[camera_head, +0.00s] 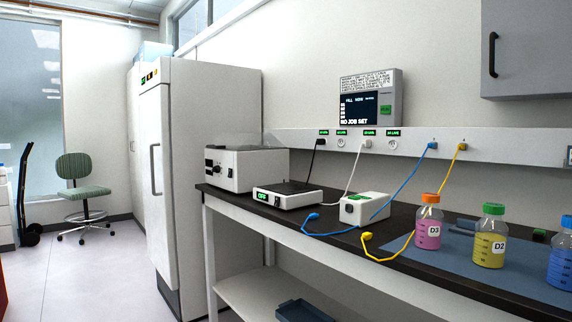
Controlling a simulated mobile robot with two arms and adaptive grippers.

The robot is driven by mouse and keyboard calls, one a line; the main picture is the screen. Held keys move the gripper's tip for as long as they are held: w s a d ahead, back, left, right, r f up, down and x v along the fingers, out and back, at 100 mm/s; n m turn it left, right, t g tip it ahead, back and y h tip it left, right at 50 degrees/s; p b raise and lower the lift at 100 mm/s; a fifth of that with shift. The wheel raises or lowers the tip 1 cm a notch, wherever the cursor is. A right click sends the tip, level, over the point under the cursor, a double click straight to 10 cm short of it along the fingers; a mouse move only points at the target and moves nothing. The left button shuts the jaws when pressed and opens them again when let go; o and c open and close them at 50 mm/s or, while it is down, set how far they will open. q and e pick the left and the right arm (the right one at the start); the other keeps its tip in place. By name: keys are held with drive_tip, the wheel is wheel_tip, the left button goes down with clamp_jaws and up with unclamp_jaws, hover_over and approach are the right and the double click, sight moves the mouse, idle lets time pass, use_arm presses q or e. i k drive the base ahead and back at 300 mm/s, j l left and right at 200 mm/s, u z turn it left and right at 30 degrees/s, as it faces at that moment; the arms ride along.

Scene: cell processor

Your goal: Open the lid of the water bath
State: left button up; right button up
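A white box-shaped bath (247,169), which looks like the water bath, stands at the left end of the dark bench, beside the tall white fridge. Dark knobs show on its left front face. A translucent grey peaked lid (243,139) sits on top of it and looks closed. The inside of the bath cannot be made out. Neither of my grippers is in view.
A flat device reading OFF (289,195) and a small white box (363,209) stand right of the bath. Blue and yellow cables (375,246) cross the bench (330,222). Bottles, including pink D3 (428,228) and yellow D2 (489,243), stand right.

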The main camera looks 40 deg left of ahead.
sight(231, 141)
drive_tip(key=u, duration=1.6)
